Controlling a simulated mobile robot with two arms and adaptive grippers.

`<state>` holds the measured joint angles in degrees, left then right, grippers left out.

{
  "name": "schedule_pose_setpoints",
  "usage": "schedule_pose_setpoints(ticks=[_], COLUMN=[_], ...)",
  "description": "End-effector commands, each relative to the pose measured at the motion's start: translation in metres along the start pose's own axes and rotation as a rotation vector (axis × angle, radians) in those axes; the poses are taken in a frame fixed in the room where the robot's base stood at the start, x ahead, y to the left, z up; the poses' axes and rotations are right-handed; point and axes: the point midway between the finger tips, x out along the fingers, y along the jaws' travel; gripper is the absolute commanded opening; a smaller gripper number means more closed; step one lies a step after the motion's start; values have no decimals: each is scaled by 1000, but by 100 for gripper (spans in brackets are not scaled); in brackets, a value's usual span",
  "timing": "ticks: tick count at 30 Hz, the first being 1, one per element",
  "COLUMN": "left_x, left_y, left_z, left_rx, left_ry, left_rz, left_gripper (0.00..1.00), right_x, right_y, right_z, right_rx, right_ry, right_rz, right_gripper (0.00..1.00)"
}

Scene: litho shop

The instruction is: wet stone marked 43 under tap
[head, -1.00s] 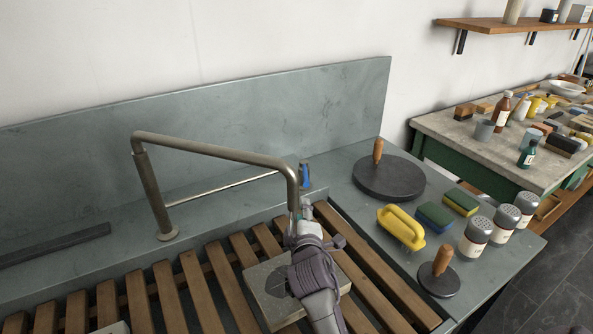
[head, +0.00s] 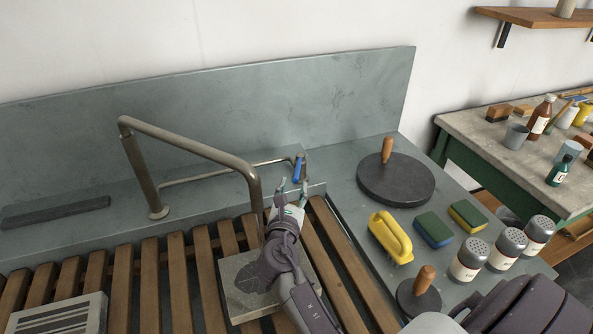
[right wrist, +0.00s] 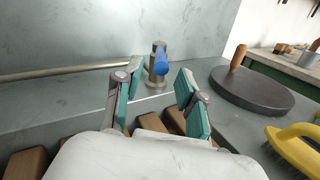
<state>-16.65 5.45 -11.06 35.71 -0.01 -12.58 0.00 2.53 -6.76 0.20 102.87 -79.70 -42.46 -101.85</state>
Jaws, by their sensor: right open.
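A grey stone slab (head: 238,299) lies on the wooden slats below the tap spout (head: 255,192), partly hidden by my right arm. A darker patch shows on its top; I cannot tell whether it is wet or shadow. No number is readable. The tap's blue lever (head: 298,170) stands at the back ledge; it also shows in the right wrist view (right wrist: 161,62). My right gripper (head: 292,189) is open and empty, pointing at the lever, just short of it. In the right wrist view the lever appears between and beyond the fingertips (right wrist: 160,80). My left gripper is out of view.
A second slab with dark stripes (head: 62,314) lies at the lower left. A dark disc with a wooden handle (head: 396,182), a yellow-handled brush (head: 390,237), sponges (head: 433,228) and shakers (head: 470,260) stand right of the slats. The bent tap pipe (head: 190,145) is close left of my gripper.

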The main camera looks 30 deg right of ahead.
Motion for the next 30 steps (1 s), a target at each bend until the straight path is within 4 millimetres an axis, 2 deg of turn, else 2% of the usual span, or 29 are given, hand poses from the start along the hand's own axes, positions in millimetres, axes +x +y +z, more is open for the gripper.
schedule_pose_setpoints(ticks=[3, 10, 15, 24, 30], left_x=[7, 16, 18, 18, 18], left_y=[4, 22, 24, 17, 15], left_z=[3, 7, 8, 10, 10], left_rx=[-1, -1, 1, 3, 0], left_ry=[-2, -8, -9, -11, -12], left_rz=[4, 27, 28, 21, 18], left_gripper=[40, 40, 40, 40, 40], right_x=[27, 64, 75, 77, 76], right_y=[0, 0, 0, 0, 0], right_z=[-1, -2, -1, 0, 0], right_rx=[1, 1, 2, 2, 2], right_ry=[-4, -1, 0, 1, 1], right_rz=[-1, 0, 1, 1, 1], right_gripper=[40, 40, 40, 40, 7])
